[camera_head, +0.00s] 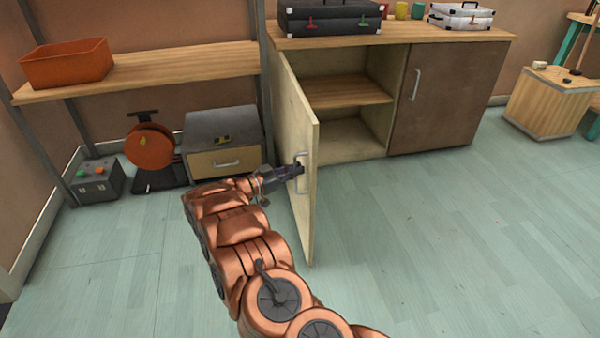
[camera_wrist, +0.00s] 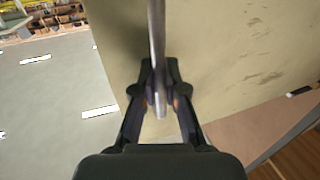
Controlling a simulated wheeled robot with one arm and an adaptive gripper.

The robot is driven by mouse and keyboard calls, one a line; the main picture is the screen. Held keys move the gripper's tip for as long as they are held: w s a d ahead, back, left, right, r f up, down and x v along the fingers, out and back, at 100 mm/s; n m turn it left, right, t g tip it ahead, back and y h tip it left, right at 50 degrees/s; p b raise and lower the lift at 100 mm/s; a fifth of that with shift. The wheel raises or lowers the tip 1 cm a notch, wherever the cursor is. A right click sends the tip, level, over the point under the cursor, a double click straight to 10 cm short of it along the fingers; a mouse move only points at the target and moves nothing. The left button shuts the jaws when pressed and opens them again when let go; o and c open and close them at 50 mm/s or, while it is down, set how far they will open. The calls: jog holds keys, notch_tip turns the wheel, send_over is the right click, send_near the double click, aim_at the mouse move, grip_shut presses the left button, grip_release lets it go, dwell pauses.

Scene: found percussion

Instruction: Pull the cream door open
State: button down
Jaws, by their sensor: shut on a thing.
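The cream door (camera_head: 297,150) stands wide open in the head view, swung out from the left side of the low cabinet (camera_head: 351,128). Its metal handle (camera_head: 302,172) is on the door's face near the free edge. My gripper (camera_head: 298,169) reaches it from the left and is shut on the handle. In the wrist view, the two fingers pinch the grey handle bar (camera_wrist: 157,60), with the cream door panel (camera_wrist: 220,50) behind it. Part of the handle is hidden by the fingers.
The cabinet's brown door (camera_head: 446,95) is closed. Black (camera_head: 329,17) and white (camera_head: 461,16) cases sit on top. At left are a shelf with an orange bin (camera_head: 67,63), a grey drawer box (camera_head: 222,140) and a red reel (camera_head: 150,146).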

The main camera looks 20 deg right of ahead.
jog(key=shift+w+a, duration=0.2)
jog(key=shift+a, duration=0.55)
jog(key=c, duration=1.2)
grip_release()
jog(key=v, duration=1.2)
